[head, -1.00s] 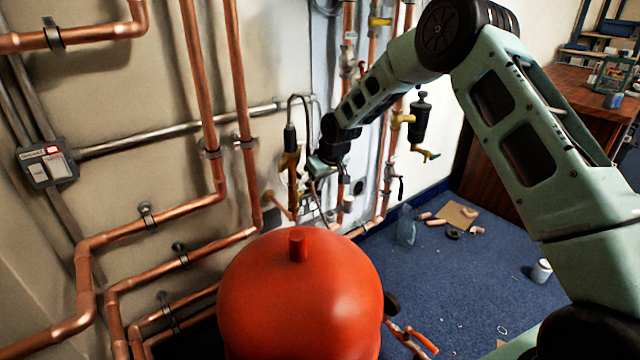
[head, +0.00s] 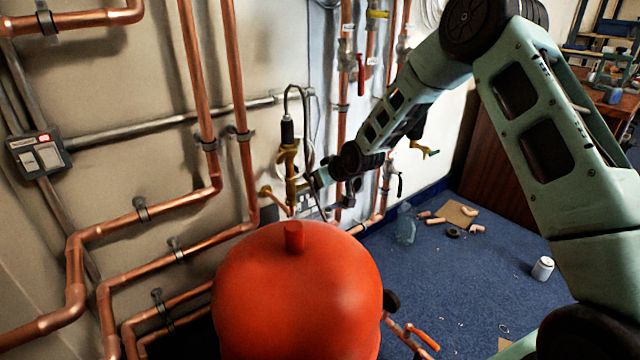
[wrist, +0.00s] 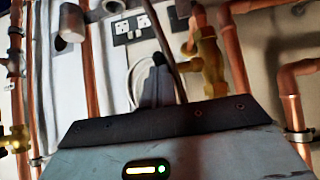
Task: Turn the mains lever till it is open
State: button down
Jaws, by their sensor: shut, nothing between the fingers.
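I cannot tell for sure which handle is the mains lever. A brass valve body with a black top (head: 288,155) stands on the wall pipework, and a brass fitting (wrist: 208,62) shows on a copper pipe in the wrist view. A small red handle (head: 360,68) hangs on a pipe higher up, with a yellow handle (head: 377,14) above it. My gripper (head: 315,182) is shut and empty, just right of the brass valve body in the head view. Its fingertips are small and dark there, and contact cannot be made out.
A large red tank (head: 298,295) stands in front, below my gripper. Copper pipes (head: 212,100) run along the left wall. White sockets (wrist: 130,28) sit on the wall behind. A white can (head: 542,268) and loose pipe pieces lie on the blue floor (head: 460,300).

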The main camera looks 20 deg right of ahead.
jog(key=shift+w+f+p, duration=0.1)
jog(key=shift+f+p, duration=1.45)
jog(key=shift+f, duration=0.85)
jog(key=shift+f, duration=0.1)
dwell(0.4)
